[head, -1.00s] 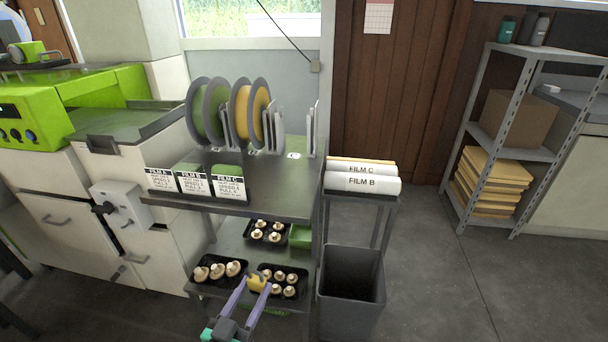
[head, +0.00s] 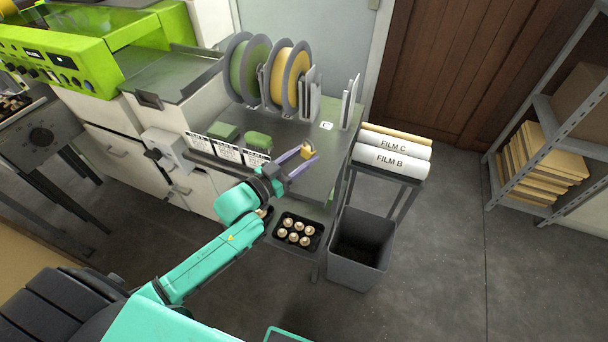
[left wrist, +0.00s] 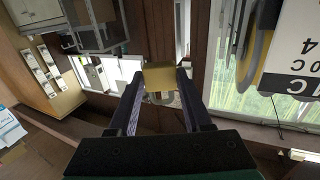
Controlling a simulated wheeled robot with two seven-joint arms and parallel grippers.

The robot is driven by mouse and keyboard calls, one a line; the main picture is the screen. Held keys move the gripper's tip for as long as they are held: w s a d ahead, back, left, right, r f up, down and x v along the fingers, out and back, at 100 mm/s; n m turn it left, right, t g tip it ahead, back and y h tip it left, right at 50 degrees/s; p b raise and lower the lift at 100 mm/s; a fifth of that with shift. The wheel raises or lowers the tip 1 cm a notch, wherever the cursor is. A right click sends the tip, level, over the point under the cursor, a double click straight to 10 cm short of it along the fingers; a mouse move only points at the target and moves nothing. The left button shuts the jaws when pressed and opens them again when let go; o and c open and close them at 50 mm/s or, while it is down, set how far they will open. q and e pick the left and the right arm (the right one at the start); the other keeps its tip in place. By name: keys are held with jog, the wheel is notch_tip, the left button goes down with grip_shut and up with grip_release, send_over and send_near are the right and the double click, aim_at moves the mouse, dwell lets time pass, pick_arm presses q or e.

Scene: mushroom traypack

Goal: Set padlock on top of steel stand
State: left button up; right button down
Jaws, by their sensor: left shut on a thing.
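The padlock (head: 308,149) has a brass-yellow body and is small. My left gripper (head: 305,155) is shut on it, with a purple finger on each side. In the left wrist view the padlock (left wrist: 159,75) sits between the fingertips, its grey shackle partly visible toward the gripper. The steel stand (head: 319,190) is a grey metal table with a flat top and a lower level. The padlock appears over its top near the front right; I cannot tell the exact gap. My right gripper is not in view.
Film reels (head: 257,72) stand in a rack at the back of the top. Label cards (head: 227,153) and green blocks (head: 257,141) line its front left. A mushroom tray (head: 297,239) is lower down. A grey bin (head: 361,250) and film rolls (head: 392,160) stand right.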

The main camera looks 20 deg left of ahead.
aim_at(303, 181)
pick_arm(q)
notch_tip(303, 181, down, 8)
jog(key=shift+r+b, duration=0.1)
jog(key=shift+b, duration=0.3)
jog(key=o, duration=1)
jog(key=shift+o, duration=0.2)
